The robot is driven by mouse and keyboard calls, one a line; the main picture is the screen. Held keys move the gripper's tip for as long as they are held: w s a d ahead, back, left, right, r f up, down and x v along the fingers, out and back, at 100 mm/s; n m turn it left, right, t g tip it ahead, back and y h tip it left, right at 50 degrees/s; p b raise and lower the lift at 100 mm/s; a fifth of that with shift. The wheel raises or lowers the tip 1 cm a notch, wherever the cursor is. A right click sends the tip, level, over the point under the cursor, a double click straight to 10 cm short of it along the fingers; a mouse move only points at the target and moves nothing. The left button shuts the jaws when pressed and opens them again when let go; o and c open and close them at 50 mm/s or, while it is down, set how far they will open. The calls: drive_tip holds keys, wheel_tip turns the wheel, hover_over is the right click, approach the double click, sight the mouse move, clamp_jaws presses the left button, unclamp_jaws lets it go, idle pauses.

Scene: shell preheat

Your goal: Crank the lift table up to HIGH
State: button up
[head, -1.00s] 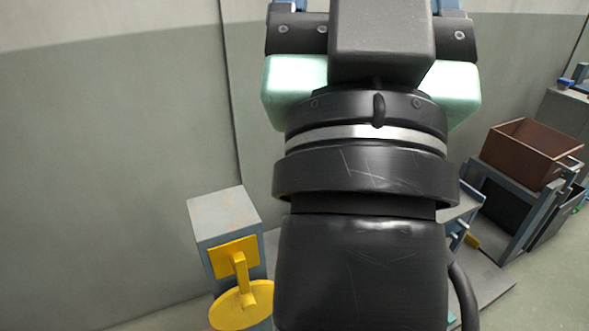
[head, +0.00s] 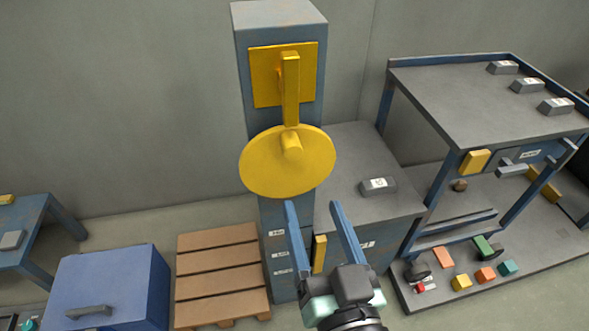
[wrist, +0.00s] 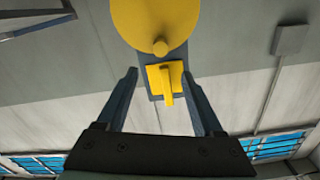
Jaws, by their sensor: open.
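The crank is a yellow disc (head: 265,165) with a knob (head: 291,146) on its face, mounted on a blue-grey column (head: 279,14). Above it is a yellow plate with a bar (head: 290,90). The grey-topped lift table (head: 350,150) stands right of the column. A yellow marker (head: 320,254) is beside several small labels, too small to read. My gripper (head: 314,206) is open and empty, below and right of the disc, fingers pointing up toward it. In the wrist view, the disc (wrist: 145,20) and knob (wrist: 160,47) lie beyond my fingertips (wrist: 159,74).
A grey block (head: 378,186) lies on the lift table. A wooden pallet (head: 222,270) and a blue box (head: 105,290) stand to the left. A grey-topped bench (head: 480,105) with several blocks stands to the right. A wall is behind.

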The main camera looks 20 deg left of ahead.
sight(294, 153)
drive_tip(key=p+x, duration=0.1)
drive_tip(key=x, duration=1.2)
drive_tip(key=shift+s, duration=0.1)
clamp_jaws()
drive_tip(key=shift+f, duration=0.1)
idle(0.9)
